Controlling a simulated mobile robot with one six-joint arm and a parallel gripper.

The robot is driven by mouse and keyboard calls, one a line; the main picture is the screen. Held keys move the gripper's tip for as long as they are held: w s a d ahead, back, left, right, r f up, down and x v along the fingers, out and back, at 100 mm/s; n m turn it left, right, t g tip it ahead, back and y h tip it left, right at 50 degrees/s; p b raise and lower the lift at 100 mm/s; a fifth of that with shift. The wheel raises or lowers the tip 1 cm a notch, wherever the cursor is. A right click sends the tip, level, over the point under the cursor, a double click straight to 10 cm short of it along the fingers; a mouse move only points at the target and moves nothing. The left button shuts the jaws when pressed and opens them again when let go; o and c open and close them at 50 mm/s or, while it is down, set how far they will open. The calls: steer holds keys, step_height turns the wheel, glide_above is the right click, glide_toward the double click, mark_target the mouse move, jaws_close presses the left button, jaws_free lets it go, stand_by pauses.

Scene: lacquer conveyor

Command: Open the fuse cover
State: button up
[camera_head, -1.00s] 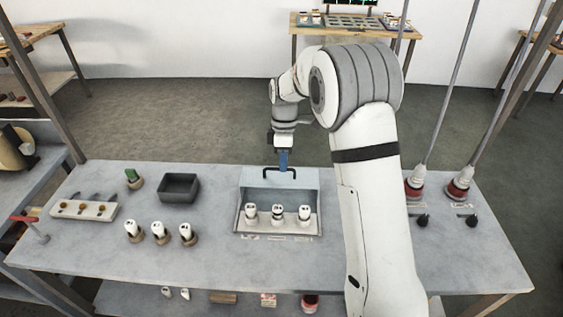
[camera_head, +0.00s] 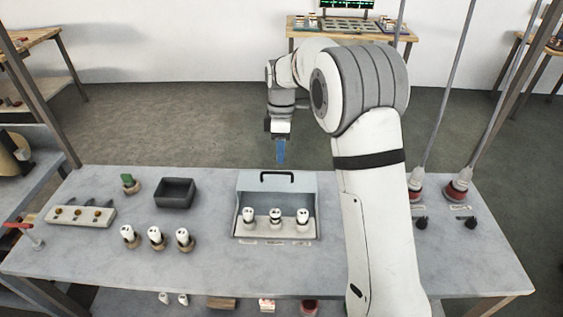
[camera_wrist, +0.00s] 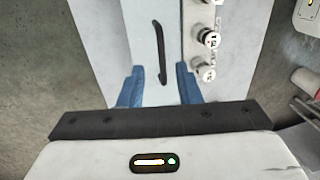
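The fuse cover (camera_head: 300,185) is a pale blue-grey panel with a dark bar handle (camera_head: 277,174). It stands raised at the back of the fuse box, and three white fuses (camera_head: 275,216) show uncovered in front of it. In the wrist view the cover (camera_wrist: 143,35) is a pale strip, its handle (camera_wrist: 161,50) lying ahead of and between my fingertips. My gripper (camera_head: 281,158) hangs just above and behind the handle, apart from it. Its blue fingers (camera_wrist: 159,72) are spread, with nothing held between them.
Left on the bench are a dark open bin (camera_head: 176,192), three fuses in round holders (camera_head: 155,238), a green-topped piece (camera_head: 129,184) and a pale rack (camera_head: 80,215). Red-based posts (camera_head: 458,190) stand right. Clear bench lies in front of the fuse box.

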steer(key=r, duration=0.3)
steer(key=shift+w, duration=0.3)
steer(key=s+d+r+m+t, duration=0.1)
steer(key=s+d+r+m, duration=0.35)
steer(key=s, duration=0.25)
steer(key=s+d+r+m+t, duration=0.25)
steer(key=s+d+m, duration=0.25)
steer(key=s, duration=0.3)
steer(key=s+d+f+m+t, duration=0.1)
steer(key=s+d+m, duration=0.1)
steer(key=s+m, duration=0.2)
steer(key=s+d+f+m, duration=0.1)
steer(key=s+d+m, duration=0.2)
steer(key=s, duration=0.8)
steer(key=shift+d+f+m+t, duration=0.25)
steer(key=shift+f+m+t, duration=0.1)
steer(key=shift+m, duration=0.2)
